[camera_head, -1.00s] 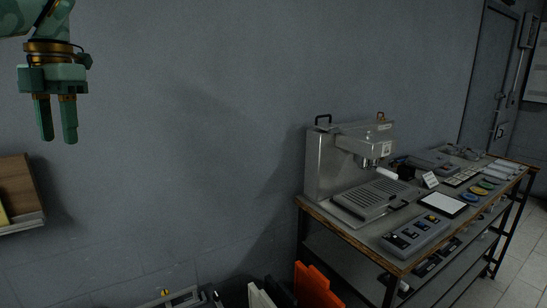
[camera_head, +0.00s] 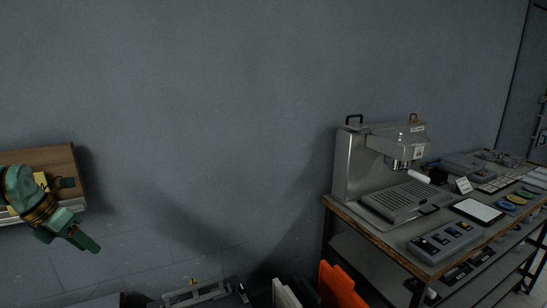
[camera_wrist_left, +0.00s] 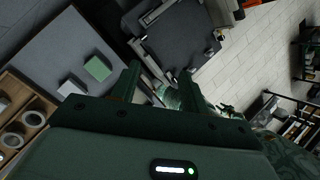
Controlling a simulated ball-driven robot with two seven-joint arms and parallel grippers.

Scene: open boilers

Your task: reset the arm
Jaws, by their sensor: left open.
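My left gripper (camera_head: 88,240) is at the lower left of the head view, in front of the wooden shelf, with its green fingers tilted down to the right. In the left wrist view its two fingers (camera_wrist_left: 158,82) stand apart with nothing held between them. My right gripper is in neither view.
A wooden shelf (camera_head: 50,160) is on the wall at left. A workbench with a grey metal machine (camera_head: 390,160) stands at right. Orange (camera_head: 340,287) and white panels stand low at the bottom. The wall between shelf and bench is bare.

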